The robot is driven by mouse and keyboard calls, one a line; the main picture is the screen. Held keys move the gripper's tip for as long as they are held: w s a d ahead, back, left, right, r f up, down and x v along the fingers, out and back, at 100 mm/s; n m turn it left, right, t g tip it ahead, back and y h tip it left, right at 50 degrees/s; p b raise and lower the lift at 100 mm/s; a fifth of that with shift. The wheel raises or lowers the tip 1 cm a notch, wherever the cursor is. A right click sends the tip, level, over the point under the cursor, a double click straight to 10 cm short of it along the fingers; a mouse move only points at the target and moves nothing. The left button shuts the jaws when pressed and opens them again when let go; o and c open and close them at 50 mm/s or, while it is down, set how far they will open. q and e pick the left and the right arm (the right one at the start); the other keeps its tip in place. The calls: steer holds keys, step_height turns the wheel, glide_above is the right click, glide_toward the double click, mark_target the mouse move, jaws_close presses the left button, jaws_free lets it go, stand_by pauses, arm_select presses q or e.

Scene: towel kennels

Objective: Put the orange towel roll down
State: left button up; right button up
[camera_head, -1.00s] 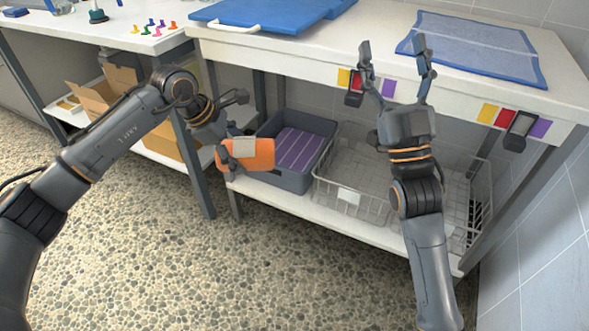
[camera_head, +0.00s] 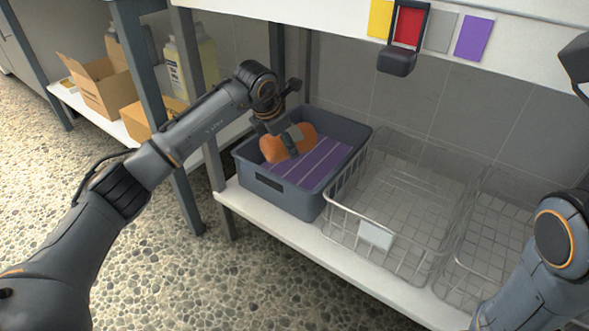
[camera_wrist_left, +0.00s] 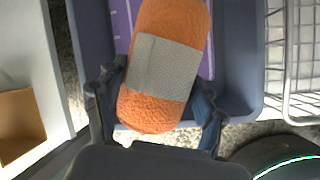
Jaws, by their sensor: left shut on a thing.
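The orange towel roll (camera_head: 275,149), with a grey band around its middle, is in my left gripper (camera_head: 291,140). In the head view it is over the back left part of a blue-grey bin (camera_head: 285,195). The wrist view shows the roll (camera_wrist_left: 160,105) between the two fingers (camera_wrist_left: 158,108), with the bin wall (camera_wrist_left: 238,70) and purple cloth behind it. I cannot tell whether the roll touches the cloth. Of my right arm, a link shows at the right; a dark part at the right edge (camera_head: 577,62) may be its gripper, mostly cut off.
A striped purple towel (camera_head: 318,175) lies in the bin. Empty wire baskets (camera_head: 385,205) stand to its right on the low shelf. A table edge with coloured tags (camera_head: 472,38) hangs above. Cardboard boxes (camera_head: 100,88) and bottles stand to the left.

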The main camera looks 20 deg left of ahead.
arm_select(q)
step_height(320, 180, down, 8)
steer(key=b, duration=0.4)
steer(key=shift+b, duration=0.35)
steer(key=shift+r, duration=0.15)
steer(key=shift+f, duration=0.25)
steer(key=o, duration=1.2)
steer(key=shift+o, duration=0.2)
